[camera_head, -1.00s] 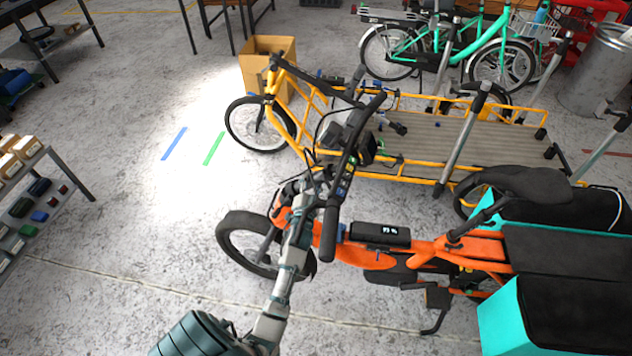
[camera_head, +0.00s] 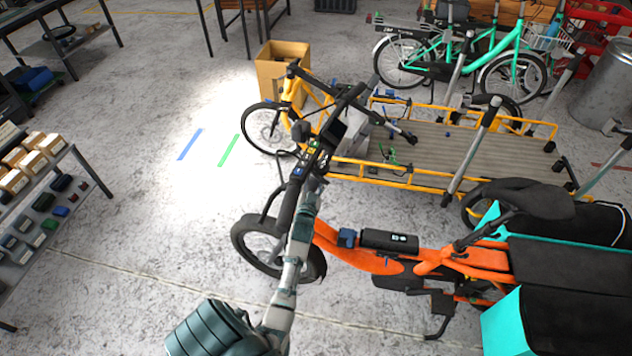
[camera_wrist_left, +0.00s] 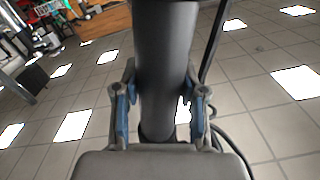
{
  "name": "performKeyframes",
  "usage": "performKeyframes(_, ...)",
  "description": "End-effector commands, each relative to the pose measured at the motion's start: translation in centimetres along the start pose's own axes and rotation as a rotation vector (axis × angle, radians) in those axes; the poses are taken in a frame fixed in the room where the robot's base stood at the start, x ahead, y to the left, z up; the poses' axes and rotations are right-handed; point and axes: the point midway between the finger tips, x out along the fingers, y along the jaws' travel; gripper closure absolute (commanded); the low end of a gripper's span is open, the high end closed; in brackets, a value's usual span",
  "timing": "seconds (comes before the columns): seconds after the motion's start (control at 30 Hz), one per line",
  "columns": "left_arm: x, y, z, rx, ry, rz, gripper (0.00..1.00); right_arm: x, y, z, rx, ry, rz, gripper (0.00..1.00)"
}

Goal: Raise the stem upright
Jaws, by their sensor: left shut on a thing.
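The orange cargo bike (camera_head: 350,248) stands in front of me. Its black handlebar (camera_head: 290,200) with a display (camera_head: 334,130) sits over the front end, left of the frame. My left gripper (camera_head: 308,192) is at the stem just below the handlebar. In the left wrist view, my left gripper (camera_wrist_left: 160,105) is shut with a finger on each side of a thick dark tube, which appears to be the stem (camera_wrist_left: 165,60). In the head view the stem is mostly hidden by my gripper and the handlebar, so its exact tilt is unclear. My right gripper is out of view.
A yellow cargo bike (camera_head: 430,183) stands close behind the handlebar. A cardboard box (camera_head: 282,72) stands beyond it, and a shelf with small boxes (camera_head: 45,190) is at the left. The floor left of the front wheel (camera_head: 250,255) is clear.

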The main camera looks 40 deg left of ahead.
Motion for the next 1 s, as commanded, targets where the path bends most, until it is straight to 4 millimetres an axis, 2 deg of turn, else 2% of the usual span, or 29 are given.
performKeyframes(0.3, -0.1, -0.3, 0.5, -0.007, -0.011, -0.004, 1.0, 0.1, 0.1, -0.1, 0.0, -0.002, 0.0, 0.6)
performKeyframes(0.33, -0.1, -0.3, 0.5, -0.007, -0.011, -0.003, 0.51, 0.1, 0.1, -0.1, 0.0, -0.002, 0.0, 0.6)
performKeyframes(0.4, -0.1, -0.2, 0.5, -0.006, -0.011, -0.003, 0.34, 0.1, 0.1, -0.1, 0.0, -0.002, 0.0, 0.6)
performKeyframes(0.77, -0.2, 0.1, 0.5, -0.004, -0.01, 0.001, 0.32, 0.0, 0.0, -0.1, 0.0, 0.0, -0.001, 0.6)
performKeyframes(0.87, -1.4, 0.1, 0.5, -0.003, -0.01, 0.002, 0.32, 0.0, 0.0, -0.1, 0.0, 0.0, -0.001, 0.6)
performKeyframes(1.0, -4.2, 0.1, 0.6, -0.004, -0.012, 0.002, 0.32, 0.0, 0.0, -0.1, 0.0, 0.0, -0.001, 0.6)
